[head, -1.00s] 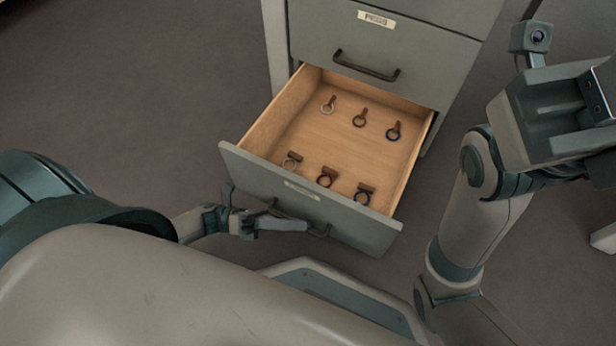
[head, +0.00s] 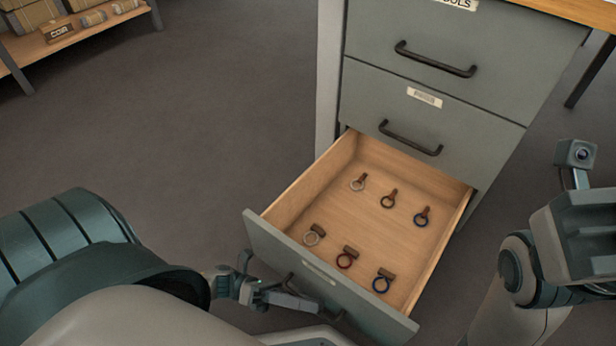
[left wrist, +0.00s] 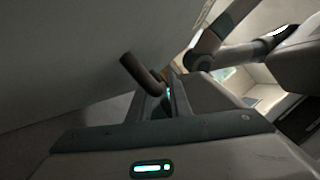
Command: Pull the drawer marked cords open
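The bottom drawer (head: 340,295) of the grey cabinet stands pulled well out. The small label on its front is too slanted to read, so I cannot confirm that it says cords. Inside lie several rings with brown tags, in two rows. My left gripper (head: 290,299) is at the dark bar handle (head: 335,317) on the drawer's front and covers part of it. In the left wrist view the handle (left wrist: 141,73) runs in between the fingers, which look closed around it. My right gripper (head: 592,235) is at the right edge, partly cut off, away from the drawer.
Two shut drawers with bar handles are above the open one; the middle drawer (head: 430,125) has an unreadable label, the top one's label ends in "OLS". The floor left of the cabinet is clear.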

